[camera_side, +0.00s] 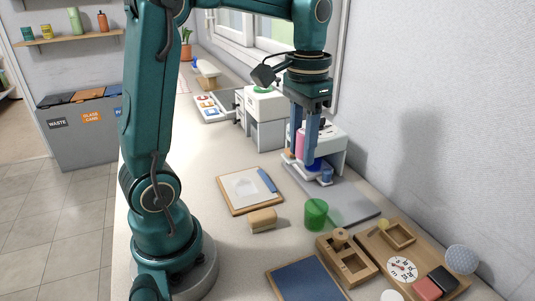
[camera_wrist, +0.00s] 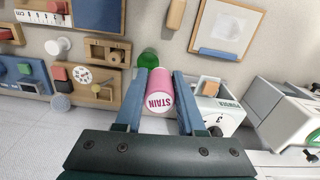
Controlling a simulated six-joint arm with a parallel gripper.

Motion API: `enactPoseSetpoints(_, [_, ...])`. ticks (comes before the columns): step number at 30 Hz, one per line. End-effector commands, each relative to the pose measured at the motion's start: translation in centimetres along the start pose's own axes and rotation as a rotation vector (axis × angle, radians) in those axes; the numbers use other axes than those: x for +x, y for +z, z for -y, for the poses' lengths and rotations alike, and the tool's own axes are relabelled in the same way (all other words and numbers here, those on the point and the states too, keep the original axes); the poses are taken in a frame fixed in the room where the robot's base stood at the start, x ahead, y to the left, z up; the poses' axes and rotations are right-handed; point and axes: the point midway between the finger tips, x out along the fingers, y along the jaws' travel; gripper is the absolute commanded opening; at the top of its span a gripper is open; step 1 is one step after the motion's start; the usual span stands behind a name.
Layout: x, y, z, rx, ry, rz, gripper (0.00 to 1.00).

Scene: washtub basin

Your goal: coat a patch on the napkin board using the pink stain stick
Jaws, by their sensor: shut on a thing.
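My gripper (camera_side: 303,156) points down over the back right of the counter. In the wrist view its two blue fingers (camera_wrist: 159,75) are shut on the pink stain stick (camera_wrist: 160,90), whose white end reads STAIN. The stick (camera_side: 299,140) is partly hidden by a finger in the side view. The napkin board (camera_side: 236,203) lies flat on the counter, left of and nearer than my gripper. It has a wooden rim, a pale sheet and a blue bar along its right edge. In the wrist view the board (camera_wrist: 197,35) is at the top right, apart from the stick.
A green cup (camera_side: 316,214) stands on the near side of a grey slab (camera_side: 345,205). A tan block (camera_side: 262,220) lies just in front of the board. Wooden trays (camera_side: 345,262) fill the near right. White machines (camera_side: 265,105) stand behind. The counter left of the slab is partly clear.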

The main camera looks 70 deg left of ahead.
Motion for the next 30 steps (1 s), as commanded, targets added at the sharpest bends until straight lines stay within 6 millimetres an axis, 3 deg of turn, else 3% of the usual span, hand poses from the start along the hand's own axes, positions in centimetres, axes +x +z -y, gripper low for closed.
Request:
enactPoseSetpoints(8, [3.0,0.7,9.1,-0.329,0.001,0.006,0.0])
enactPoseSetpoints(15, [5.4,3.5,15.6,-0.58,0.001,0.005,0.0])
enactPoseSetpoints(21, [6.4,5.3,18.2,-0.689,0.0,0.003,0.0])
enactPoseSetpoints(30, [7.6,5.7,18.7,-0.709,0.0,0.003,0.0])
